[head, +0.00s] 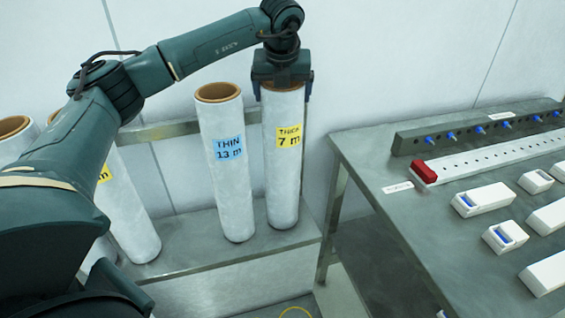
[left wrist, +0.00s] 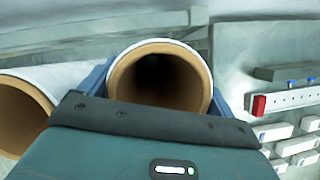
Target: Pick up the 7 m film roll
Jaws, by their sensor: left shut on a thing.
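The 7 m film roll (head: 283,165) is a white upright tube with a yellow label reading THICK 7 m. It stands on the metal shelf at its right end. My left gripper (head: 282,84) is shut on the top of this roll, with a finger on each side. In the left wrist view, the roll's brown open end (left wrist: 160,80) shows between the blue fingers. The roll's bottom appears to rest on the shelf; I cannot tell if there is a gap. My right gripper is not in view.
A THIN 13 m roll (head: 225,170) stands close on the left. More rolls (head: 128,215) lean farther left, partly behind my arm. The metal shelf (head: 220,270) carries them. On the right, a metal table (head: 385,165) holds a red block (head: 423,171), a perforated rail and several white boxes.

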